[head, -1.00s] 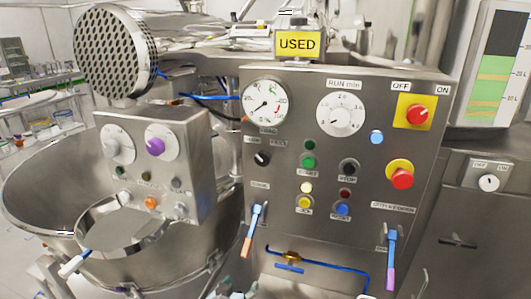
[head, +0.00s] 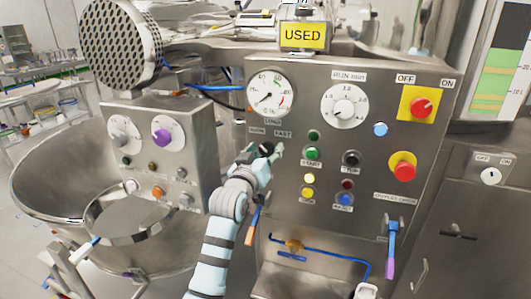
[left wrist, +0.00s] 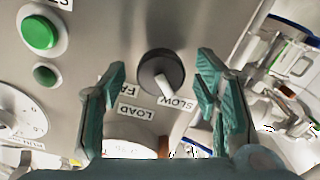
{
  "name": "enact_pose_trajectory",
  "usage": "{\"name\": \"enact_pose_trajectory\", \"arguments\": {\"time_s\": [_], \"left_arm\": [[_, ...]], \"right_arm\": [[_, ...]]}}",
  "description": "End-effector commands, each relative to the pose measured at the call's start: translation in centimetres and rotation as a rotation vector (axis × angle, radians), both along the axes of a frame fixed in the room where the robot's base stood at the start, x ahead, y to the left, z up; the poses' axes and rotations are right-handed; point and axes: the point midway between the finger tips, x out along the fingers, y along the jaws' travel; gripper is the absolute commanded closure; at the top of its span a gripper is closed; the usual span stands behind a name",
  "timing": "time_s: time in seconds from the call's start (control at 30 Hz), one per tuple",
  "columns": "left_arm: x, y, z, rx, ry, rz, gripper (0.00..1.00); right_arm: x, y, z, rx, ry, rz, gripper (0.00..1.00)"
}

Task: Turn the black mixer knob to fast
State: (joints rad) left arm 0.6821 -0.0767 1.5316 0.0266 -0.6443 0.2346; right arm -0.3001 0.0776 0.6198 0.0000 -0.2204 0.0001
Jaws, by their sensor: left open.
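The black mixer knob (left wrist: 160,72) is on the steel control panel (head: 345,235), below the load dial (head: 268,93). In the left wrist view, which is turned upside down, its white pointer is towards the SLOW label (left wrist: 177,102). The FAST label (left wrist: 126,89) is partly covered by a finger. My left gripper (left wrist: 162,88) is open, with one finger on each side of the knob and a gap at both sides. My right gripper is out of view.
A green start button (head: 312,153) and a black button (head: 351,158) are right of the gripper. The mixer's smaller control box (head: 163,150) and bowl (head: 50,185) stand to the left.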

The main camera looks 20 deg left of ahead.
Motion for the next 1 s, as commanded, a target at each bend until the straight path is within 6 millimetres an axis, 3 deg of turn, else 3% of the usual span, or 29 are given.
{"name": "enact_pose_trajectory", "arguments": {"time_s": [0.3, 0.63, 1.0], "left_arm": [[0.52, 0.00, -0.01, 0.001, 0.000, 0.001, 0.44], [0.49, -0.01, -0.03, 0.000, 0.001, 0.001, 0.92], [0.49, -0.02, 0.07, 0.060, -0.002, 0.000, 0.92]], "right_arm": [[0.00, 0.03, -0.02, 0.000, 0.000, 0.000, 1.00], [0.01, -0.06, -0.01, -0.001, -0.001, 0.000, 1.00], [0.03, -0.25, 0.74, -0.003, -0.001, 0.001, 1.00]]}}
